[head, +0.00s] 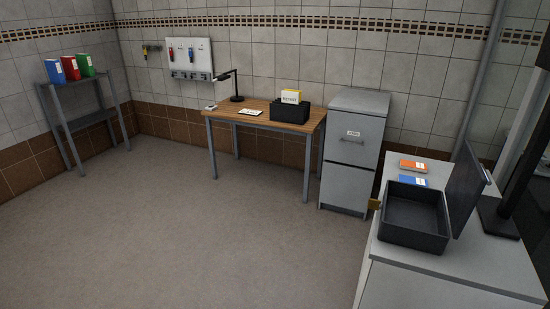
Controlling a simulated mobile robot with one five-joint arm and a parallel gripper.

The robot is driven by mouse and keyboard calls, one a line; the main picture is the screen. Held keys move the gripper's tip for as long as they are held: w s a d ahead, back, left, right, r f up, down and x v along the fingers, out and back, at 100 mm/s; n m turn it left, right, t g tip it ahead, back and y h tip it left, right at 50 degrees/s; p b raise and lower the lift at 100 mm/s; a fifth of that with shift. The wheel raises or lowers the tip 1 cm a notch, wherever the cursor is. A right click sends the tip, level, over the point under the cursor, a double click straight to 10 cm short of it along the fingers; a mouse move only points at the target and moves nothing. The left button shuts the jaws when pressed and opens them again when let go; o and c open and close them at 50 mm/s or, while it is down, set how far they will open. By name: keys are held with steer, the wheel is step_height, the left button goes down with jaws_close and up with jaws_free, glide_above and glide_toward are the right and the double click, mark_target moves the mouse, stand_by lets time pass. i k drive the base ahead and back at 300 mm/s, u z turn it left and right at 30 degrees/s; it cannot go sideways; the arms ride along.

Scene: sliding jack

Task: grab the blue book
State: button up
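A flat blue book-like item (413,180) with a white patch lies on the white counter at the right, behind the open black case. A blue upright binder or book (55,71) stands at the left end of the grey shelf's top, beside a red one (71,68) and a green one (85,65). I cannot tell from this view which blue item is the book. My gripper is not in view.
The white counter (450,277) carries the open black case (409,239) and an orange item (413,164). A grey cabinet (352,140) stands beside the wooden desk (235,109), which holds a lamp and black box. The grey shelf (75,124) is far left. The middle floor is clear.

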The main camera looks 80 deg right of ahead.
mark_target(422, 182)
steer(key=z, duration=2.5)
steer(key=i, duration=1.65)
steer(key=u, duration=0.05)
